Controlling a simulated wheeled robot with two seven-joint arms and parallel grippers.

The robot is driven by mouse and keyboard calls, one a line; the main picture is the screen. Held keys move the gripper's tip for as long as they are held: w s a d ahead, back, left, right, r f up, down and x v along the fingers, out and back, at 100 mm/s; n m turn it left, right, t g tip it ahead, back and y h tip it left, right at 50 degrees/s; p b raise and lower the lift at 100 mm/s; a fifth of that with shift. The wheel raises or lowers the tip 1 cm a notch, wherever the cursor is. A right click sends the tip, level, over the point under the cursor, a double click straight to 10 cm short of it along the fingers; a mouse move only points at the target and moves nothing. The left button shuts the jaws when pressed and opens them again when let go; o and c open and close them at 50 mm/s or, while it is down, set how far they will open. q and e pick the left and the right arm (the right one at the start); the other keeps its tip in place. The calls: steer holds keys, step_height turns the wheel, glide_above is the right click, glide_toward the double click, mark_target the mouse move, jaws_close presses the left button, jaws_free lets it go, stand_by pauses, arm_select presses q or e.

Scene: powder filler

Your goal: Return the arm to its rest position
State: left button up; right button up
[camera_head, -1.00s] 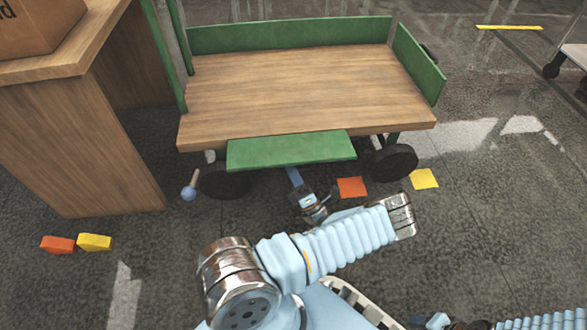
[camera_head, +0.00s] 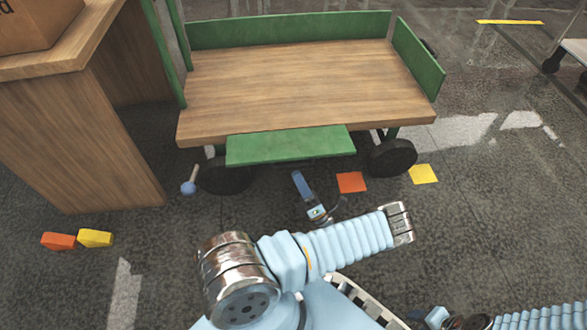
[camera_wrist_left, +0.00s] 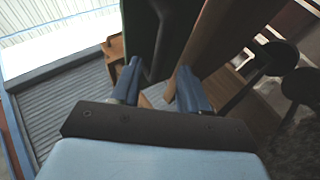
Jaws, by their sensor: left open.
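My left arm comes up from the bottom middle in the head view, its ribbed light-blue section angled to the right. My left gripper (camera_head: 302,184) is small and partly hidden there, just below the front green flap of the cart (camera_head: 310,95). In the left wrist view the two blue fingers (camera_wrist_left: 160,88) stand apart with nothing between them. The cart's green panel (camera_wrist_left: 152,35) and wooden board edge (camera_wrist_left: 210,35) lie beyond the fingertips. A ribbed light-blue part of mine shows at the bottom right of the head view; no right gripper can be made out.
A wooden table (camera_head: 75,135) with a cardboard box (camera_head: 35,25) stands at the left. The cart's black wheels (camera_head: 393,157) are close by. Orange and yellow blocks (camera_head: 95,238) lie on the floor at left. Orange (camera_head: 351,182) and yellow (camera_head: 423,174) squares lie near the cart.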

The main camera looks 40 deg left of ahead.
arm_select(q)
steer(key=shift+v, duration=0.95)
